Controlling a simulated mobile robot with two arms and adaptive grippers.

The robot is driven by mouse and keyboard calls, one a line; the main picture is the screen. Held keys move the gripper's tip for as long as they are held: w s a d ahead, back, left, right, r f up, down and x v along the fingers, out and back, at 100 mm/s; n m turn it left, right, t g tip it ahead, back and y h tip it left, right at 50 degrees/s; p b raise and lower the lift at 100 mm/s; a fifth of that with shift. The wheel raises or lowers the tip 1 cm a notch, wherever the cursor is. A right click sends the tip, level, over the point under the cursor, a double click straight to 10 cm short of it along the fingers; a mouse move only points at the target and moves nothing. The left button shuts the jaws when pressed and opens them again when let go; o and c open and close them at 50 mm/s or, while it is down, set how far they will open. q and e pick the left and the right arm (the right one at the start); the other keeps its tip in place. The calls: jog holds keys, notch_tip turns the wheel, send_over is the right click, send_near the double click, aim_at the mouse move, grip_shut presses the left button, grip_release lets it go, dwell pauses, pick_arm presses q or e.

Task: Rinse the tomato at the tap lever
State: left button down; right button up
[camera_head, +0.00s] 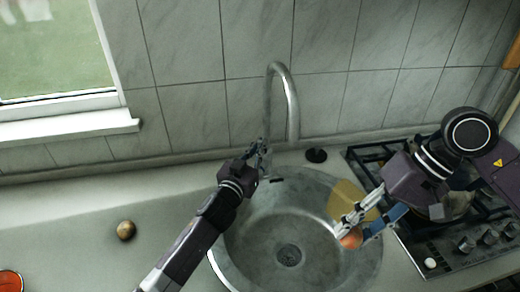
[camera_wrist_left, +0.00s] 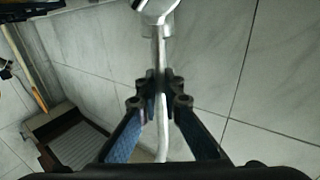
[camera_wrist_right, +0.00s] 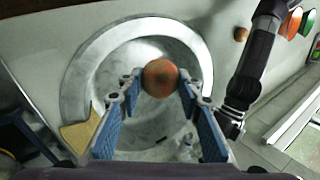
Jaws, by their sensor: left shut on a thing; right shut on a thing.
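The orange-red tomato (camera_head: 352,238) is between the fingertips of my right gripper (camera_head: 350,228), which is shut on it over the right part of the round metal sink (camera_head: 235,268). In the right wrist view the tomato (camera_wrist_right: 160,77) sits between the two fingers above the basin. No water stream is visible from the spout.
A yellow block (camera_head: 350,198) lies at the sink's right rim, partly hidden by my right gripper. A gas hob (camera_head: 465,245) stands at the right. A brown round item (camera_head: 126,230) and a red-orange item (camera_head: 10,281) lie on the left counter, which is otherwise mostly clear.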

pick_arm(q)
jog(key=shift+s+f+t+b, duration=0.25)
jog(key=shift+f+t+b, duration=0.05)
jog(key=shift+b, duration=0.65)
pick_arm(e)
notch_tip(320, 180, down, 3)
jog(key=shift+r, duration=0.1)
pick_arm(q)
jog(key=shift+s+a+r, duration=0.1)
jog(key=shift+r, duration=0.05)
pick_arm(e)
jog(key=shift+f, duration=0.2)
pick_arm(q)
jog(key=shift+r, duration=0.15)
pick_arm(e)
jog(key=shift+r, duration=0.1)
pick_arm(q)
jog(key=c, duration=2.1)
grip_release()
jog(key=v, duration=1.2)
pick_arm(e)
jog(key=shift+r, duration=0.1)
